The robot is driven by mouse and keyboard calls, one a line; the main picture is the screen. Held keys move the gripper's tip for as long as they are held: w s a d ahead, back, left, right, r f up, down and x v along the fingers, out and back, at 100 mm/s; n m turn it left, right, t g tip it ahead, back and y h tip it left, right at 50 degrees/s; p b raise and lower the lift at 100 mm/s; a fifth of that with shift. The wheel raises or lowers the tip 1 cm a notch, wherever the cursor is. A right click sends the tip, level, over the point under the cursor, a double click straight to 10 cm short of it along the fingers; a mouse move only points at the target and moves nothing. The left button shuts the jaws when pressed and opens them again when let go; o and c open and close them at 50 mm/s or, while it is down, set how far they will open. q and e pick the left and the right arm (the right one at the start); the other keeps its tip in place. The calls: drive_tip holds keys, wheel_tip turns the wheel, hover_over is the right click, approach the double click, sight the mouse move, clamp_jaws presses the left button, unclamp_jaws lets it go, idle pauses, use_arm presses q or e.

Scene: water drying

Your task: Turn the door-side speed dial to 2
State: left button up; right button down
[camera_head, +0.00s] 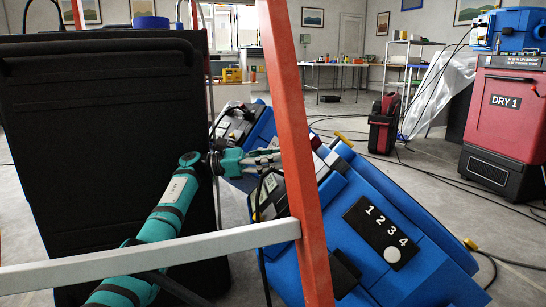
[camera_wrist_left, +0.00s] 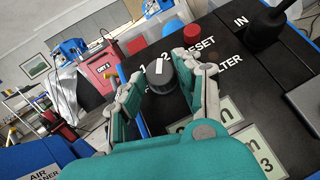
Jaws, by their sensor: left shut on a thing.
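In the left wrist view a round black dial (camera_wrist_left: 161,80) with a white pointer mark sits on a black panel (camera_wrist_left: 224,84). Printed numbers 1 and 2 stand beyond it, and the mark points roughly between them; the exact setting is hard to tell. My left gripper (camera_wrist_left: 160,68) has a finger on each side of the dial and is shut on it. In the head view my teal left gripper (camera_head: 268,157) reaches to the far end of a blue machine (camera_head: 395,220), where a red post hides part of it; the dial is not discernible there. My right gripper is not in view.
A red post (camera_head: 292,130) and a grey bar (camera_head: 150,258) cross close in front. A large black case (camera_head: 100,130) stands at left. A red button (camera_wrist_left: 193,33) and a black plug (camera_wrist_left: 265,28) are near the dial. A red DRY 1 unit (camera_head: 505,115) stands right.

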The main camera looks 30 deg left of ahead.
use_arm(q)
drive_tip(key=o, duration=1.1)
drive_tip(key=shift+o, duration=0.2)
wheel_tip(320, 180, up, 10)
